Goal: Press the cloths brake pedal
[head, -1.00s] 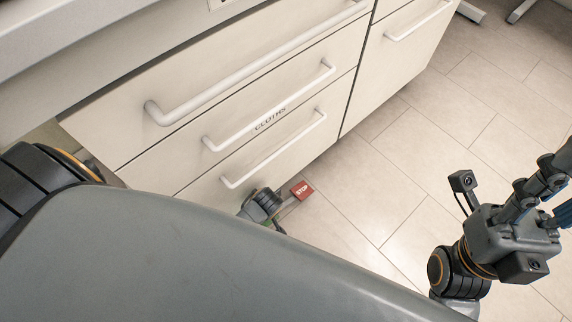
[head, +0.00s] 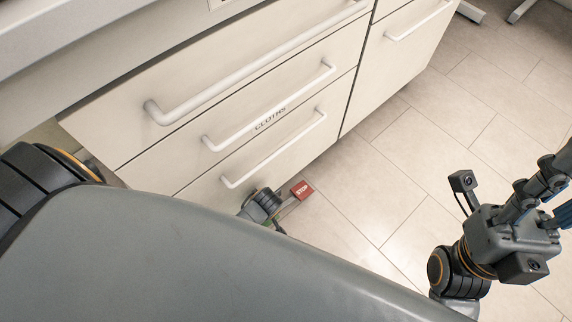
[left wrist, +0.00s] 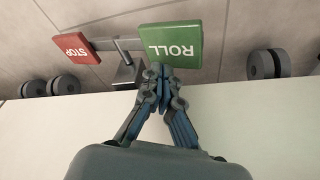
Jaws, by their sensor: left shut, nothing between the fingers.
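The brake pedal is a red plate marked STOP (head: 302,190), low beside the cabinet drawer marked CLOTHS (head: 270,122). In the left wrist view the red STOP pedal (left wrist: 75,49) is at upper left, joined by a grey bracket to a green pedal marked ROLL (left wrist: 174,40). My left gripper (left wrist: 163,72) is shut and empty, its fingertips at the edge of the green pedal. I cannot tell whether they touch it. In the head view my own body hides most of the left arm. My right gripper (head: 540,185) is at the right edge, its fingertips cut off.
The cabinet has white bar handles, including the lowest one (head: 274,150). Grey caster wheels (left wrist: 267,64) stand on both sides of the pedals in the left wrist view. The tiled floor (head: 390,190) is clear right of the cabinet.

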